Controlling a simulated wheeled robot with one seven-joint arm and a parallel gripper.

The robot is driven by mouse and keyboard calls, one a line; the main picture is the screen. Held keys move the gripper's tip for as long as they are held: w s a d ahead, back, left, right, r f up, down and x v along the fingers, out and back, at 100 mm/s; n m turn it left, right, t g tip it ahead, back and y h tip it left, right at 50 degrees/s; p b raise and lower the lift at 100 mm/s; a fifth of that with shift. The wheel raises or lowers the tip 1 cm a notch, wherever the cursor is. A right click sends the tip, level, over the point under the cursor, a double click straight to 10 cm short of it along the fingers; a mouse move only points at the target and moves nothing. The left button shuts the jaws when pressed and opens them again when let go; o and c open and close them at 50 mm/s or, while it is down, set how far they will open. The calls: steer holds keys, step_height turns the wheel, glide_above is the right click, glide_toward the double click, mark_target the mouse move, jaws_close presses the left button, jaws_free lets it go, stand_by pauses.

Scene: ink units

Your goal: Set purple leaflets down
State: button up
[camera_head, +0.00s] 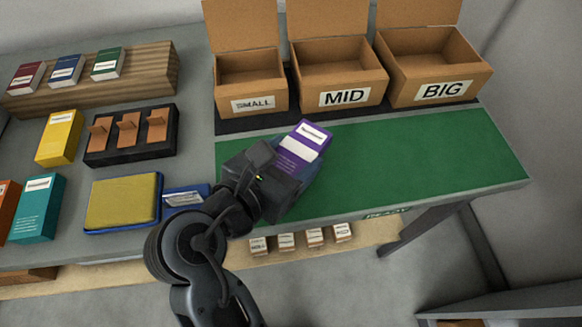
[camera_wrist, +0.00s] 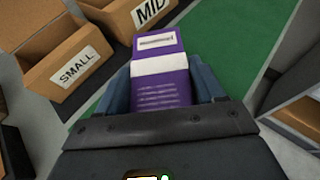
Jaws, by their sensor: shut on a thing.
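The purple leaflets (camera_head: 303,146) are a purple pack with white label bands, held in my gripper (camera_head: 290,172) above the left part of the green mat (camera_head: 420,165). In the wrist view the purple pack (camera_wrist: 160,75) sits between the two blue fingers of my gripper (camera_wrist: 165,92), which are shut on its sides. The pack points toward the boxes. Its lower end is hidden by the gripper. I cannot tell whether it touches the mat.
Open cardboard boxes marked SMALL (camera_head: 252,85), MID (camera_head: 340,80) and BIG (camera_head: 432,70) stand behind the mat. Left are a yellow pad (camera_head: 123,201), a black stand (camera_head: 131,134), a yellow pack (camera_head: 59,137) and a teal pack (camera_head: 37,208). The mat's right side is clear.

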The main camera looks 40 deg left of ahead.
steer(key=shift+f, duration=1.95)
steer(key=shift+f, duration=0.1)
steer(key=o, duration=1.2)
steer(key=shift+s+r, duration=0.2)
steer(key=shift+s, duration=0.1)
steer(key=v, duration=1.1)
steer(key=shift+s+r, duration=0.15)
